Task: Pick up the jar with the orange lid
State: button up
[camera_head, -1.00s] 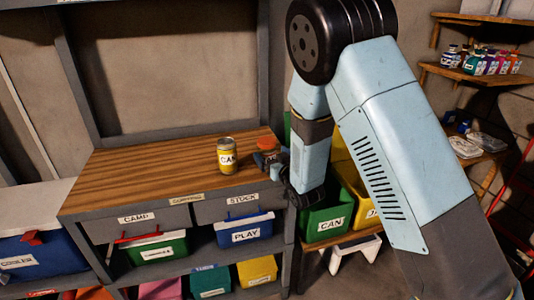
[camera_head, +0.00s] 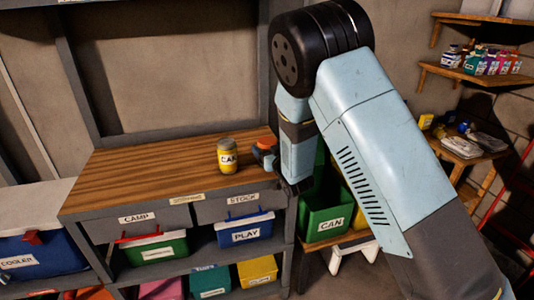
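The jar with the orange lid (camera_head: 267,142) is at the right end of the wooden bench top (camera_head: 150,172). Only its orange lid shows clearly; its body is mostly hidden by my gripper. My gripper (camera_head: 264,156) is at the jar, with dark finger parts in front of and beside its body, below the lid. The fingers are small and dark, so I cannot tell whether they are open or closed on the jar.
A yellow can labelled "CAN" (camera_head: 228,157) stands upright on the bench, left of the jar. A green bin labelled "CAN" (camera_head: 325,222) is below, right of the bench. The bench top's left half is clear. Shelves with bottles (camera_head: 480,62) are at right.

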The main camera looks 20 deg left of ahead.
jog(key=c, duration=0.6)
jog(key=shift+r, duration=0.1)
jog(key=shift+c, duration=0.2)
